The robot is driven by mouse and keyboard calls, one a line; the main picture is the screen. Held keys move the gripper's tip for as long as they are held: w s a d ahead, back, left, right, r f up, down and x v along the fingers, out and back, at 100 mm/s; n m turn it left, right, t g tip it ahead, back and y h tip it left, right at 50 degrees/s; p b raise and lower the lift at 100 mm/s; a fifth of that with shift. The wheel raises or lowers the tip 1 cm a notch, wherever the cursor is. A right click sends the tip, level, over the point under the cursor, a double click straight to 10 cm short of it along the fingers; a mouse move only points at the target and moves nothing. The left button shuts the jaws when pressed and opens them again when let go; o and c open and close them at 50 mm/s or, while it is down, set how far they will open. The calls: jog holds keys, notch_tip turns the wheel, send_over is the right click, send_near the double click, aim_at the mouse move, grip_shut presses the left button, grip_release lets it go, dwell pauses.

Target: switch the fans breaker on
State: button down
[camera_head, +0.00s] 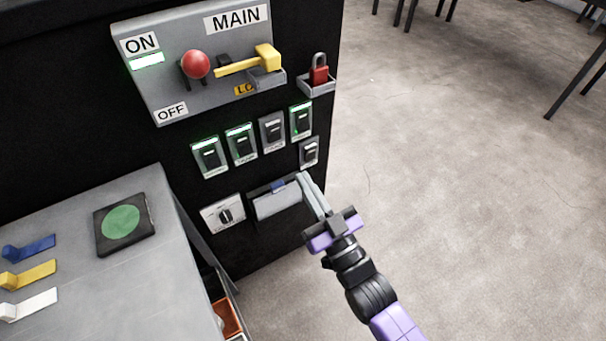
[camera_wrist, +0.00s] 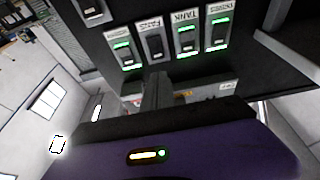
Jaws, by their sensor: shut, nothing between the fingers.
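The fans breaker (camera_head: 272,131) is the third in a row on the black cabinet. Its green light is unlit, while the other breakers in the row are lit. In the wrist view the FANS breaker (camera_wrist: 155,44) is the dark one between lit neighbours. My gripper (camera_head: 303,178) is shut and empty, below the row and close to the small lower-right switch and a grey box. In the wrist view its fingers (camera_wrist: 157,88) point toward the fans breaker, with a gap I cannot measure.
A small unlit switch (camera_head: 309,152) sits under the row's right end. A grey box (camera_head: 278,203) and a rotary knob (camera_head: 224,214) are below. The MAIN panel (camera_head: 170,60) with a yellow lever (camera_head: 248,62) and a red padlock (camera_head: 319,74) are above. A grey table (camera_head: 100,285) stands left.

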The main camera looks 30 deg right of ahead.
aim_at(273, 128)
jog(key=x, duration=1.1)
jog(key=shift+w+r, duration=0.1)
jog(key=shift+w, duration=0.25)
jog(key=shift+r, duration=0.1)
